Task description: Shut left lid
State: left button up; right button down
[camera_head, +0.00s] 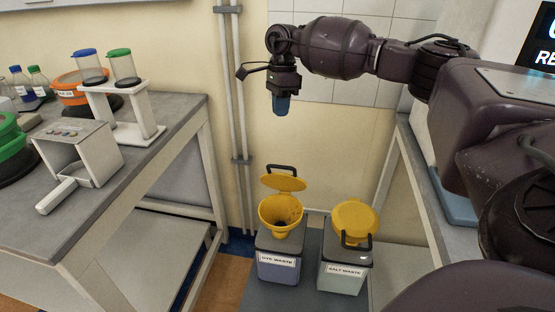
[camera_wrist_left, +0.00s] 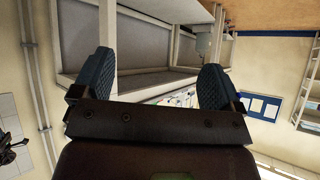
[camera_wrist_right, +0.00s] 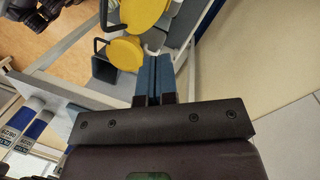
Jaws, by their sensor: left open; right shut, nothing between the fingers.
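The left lid (camera_head: 283,183) is a yellow disc with a black handle, raised and tilted open behind the yellow funnel (camera_head: 281,228) of the DYE WASTE container (camera_head: 278,268). The right lid (camera_head: 354,218) lies down over the SALT WASTE funnel, its handle at the front. My right gripper (camera_head: 281,106) is shut and empty, pointing down, well above the left lid and apart from it. It also shows in the right wrist view (camera_wrist_right: 153,80), with yellow parts beyond. My left gripper (camera_wrist_left: 156,82) is open and empty in the left wrist view; the head view does not show it.
A grey bench (camera_head: 185,117) at the left carries a white rack (camera_head: 140,115) with capped cups, a white box device (camera_head: 85,155) and bottles. Pipes (camera_head: 238,130) run up the wall. Another bench (camera_head: 420,180) stands at the right, beside the SALT WASTE container (camera_head: 342,280).

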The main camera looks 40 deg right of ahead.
jog(key=n, duration=0.2)
jog(key=n+g+y+p, duration=0.1)
jog(key=n+g+y, duration=0.15)
jog(key=n, duration=0.75)
send_over(282, 174)
jog(key=d, duration=0.1)
jog(key=shift+t, duration=0.25)
jog(key=f, duration=0.8)
jog(key=shift+w, duration=0.2)
jog(key=shift+s+a+f, duration=0.25)
jog(key=shift+a+f, duration=0.05)
jog(key=shift+f, duration=0.1)
pick_arm(q)
jog(key=shift+w+d+r, duration=0.1)
jog(key=shift+d+r, duration=0.05)
jog(key=shift+r, duration=0.65)
jog(key=shift+w+d, duration=0.1)
pick_arm(e)
jog(key=shift+a+f, duration=0.1)
jog(key=shift+a, duration=0.05)
